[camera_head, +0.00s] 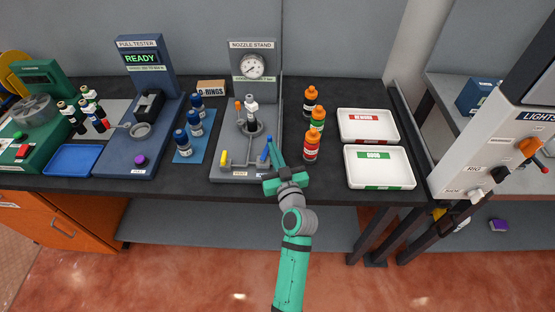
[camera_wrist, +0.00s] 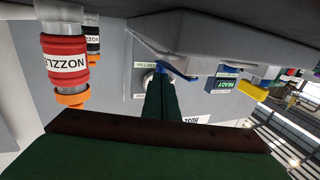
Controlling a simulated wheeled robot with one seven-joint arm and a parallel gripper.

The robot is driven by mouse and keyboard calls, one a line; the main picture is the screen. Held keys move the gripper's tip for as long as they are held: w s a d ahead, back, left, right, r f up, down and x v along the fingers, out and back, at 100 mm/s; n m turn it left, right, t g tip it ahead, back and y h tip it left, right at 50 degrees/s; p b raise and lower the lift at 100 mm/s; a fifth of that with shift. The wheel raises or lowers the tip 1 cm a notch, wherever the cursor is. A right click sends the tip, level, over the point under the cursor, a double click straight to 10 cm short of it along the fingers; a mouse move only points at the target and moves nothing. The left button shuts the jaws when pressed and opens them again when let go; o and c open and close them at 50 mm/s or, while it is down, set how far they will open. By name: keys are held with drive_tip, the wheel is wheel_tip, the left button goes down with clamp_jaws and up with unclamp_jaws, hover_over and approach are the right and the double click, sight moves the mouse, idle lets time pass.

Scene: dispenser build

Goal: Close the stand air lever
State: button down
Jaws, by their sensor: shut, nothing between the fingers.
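The grey nozzle stand (camera_head: 224,128) is at the middle of the bench. Two small levers show at its front: a yellow one (camera_head: 223,157) at the left and a blue one (camera_head: 266,156) at the right. I cannot read which is labelled air. My gripper (camera_head: 273,143) is shut and empty, with its fingertips right beside the blue lever. In the wrist view, which is upside down, the blue lever (camera_wrist: 176,71) lies at the tips of my closed fingers (camera_wrist: 160,82); I cannot tell whether they touch. The yellow lever (camera_wrist: 252,91) is farther off.
A pressure gauge (camera_head: 252,66) and a nozzle post stand on the stand's back part. White trays (camera_head: 378,168) lie farther right. Blue bottles (camera_head: 182,143) stand left of the stand.

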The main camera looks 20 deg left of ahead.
drive_tip(key=shift+w+a, duration=0.25)
drive_tip(key=shift+w, duration=0.1)
drive_tip(key=shift+a, duration=0.1)
drive_tip(key=shift+w+a+r, duration=0.1)
drive_tip(key=shift+w+a, duration=0.15)
drive_tip(key=shift+a, duration=0.2)
drive_tip(key=shift+d, duration=0.1)
